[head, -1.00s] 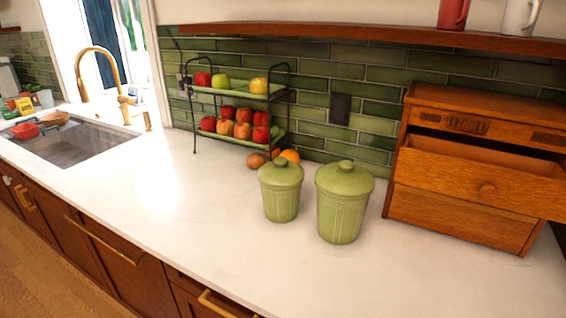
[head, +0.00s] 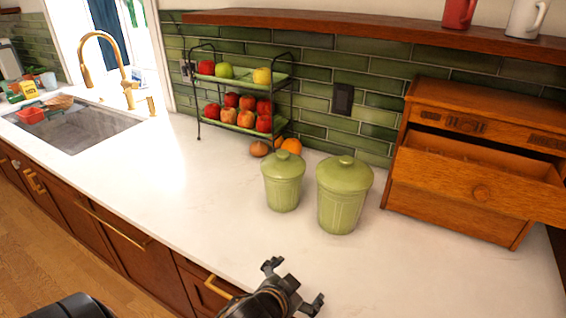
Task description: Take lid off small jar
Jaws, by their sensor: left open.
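The small jar (head: 283,190) is green and stands upright on the white counter, with its knobbed lid (head: 283,164) on top. A larger green jar (head: 341,205) of the same kind stands just to its right, also lidded. My left gripper (head: 293,282) is at the bottom of the head view, near the counter's front edge. Its fingers are spread and empty. It is nearer to me than both jars and apart from them. My right gripper is not in view.
A two-tier rack (head: 240,98) of fruit stands behind the jars, with an onion (head: 258,149) and an orange (head: 292,146) beside it. A wooden drawer box (head: 470,165) with an open drawer is at right. The sink (head: 75,130) is at left. The counter left of the jars is clear.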

